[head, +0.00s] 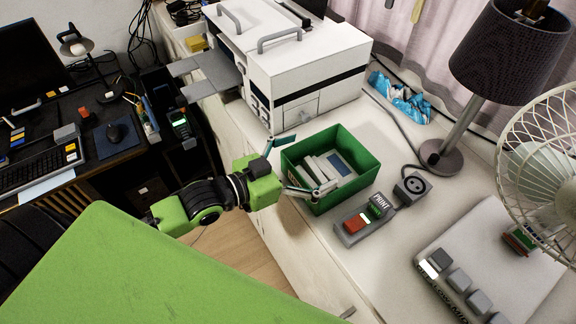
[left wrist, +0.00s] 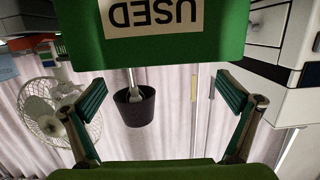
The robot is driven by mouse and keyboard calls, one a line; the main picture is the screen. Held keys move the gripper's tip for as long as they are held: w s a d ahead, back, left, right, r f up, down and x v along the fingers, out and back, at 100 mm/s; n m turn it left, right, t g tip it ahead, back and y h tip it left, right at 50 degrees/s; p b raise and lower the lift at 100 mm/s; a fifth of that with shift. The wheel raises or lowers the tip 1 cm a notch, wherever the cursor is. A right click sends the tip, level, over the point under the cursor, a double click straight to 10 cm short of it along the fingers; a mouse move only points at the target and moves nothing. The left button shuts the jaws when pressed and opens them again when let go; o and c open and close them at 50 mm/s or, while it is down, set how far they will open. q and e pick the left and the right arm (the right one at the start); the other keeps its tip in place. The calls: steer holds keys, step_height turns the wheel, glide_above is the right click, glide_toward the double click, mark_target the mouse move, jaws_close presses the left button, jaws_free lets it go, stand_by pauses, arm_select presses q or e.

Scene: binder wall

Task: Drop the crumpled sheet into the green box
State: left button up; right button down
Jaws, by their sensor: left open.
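The green box (head: 318,200) stands open on the white counter, with several flat white, grey and blue pieces inside. In the left wrist view the box (left wrist: 225,35) is at the top, with its "USED" label upside down. My left gripper (head: 297,165) is open at the left side of the box, one finger near its back left and one at its front left. The wrist view (left wrist: 162,105) shows the fingers spread with nothing between them.
A white printer (head: 305,70) stands behind the box. A grey device with red and green buttons (head: 365,220) is to its right. A lamp (head: 440,155), a fan (head: 545,150) and a keyed panel (head: 470,285) stand further right. A dark desk (head: 100,150) is at left.

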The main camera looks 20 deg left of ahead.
arm_select(q)
steer(key=v, duration=0.7)
steer(key=shift+s+r, duration=0.15)
steer(key=shift+s, duration=0.15)
steer(key=shift+a, duration=0.1)
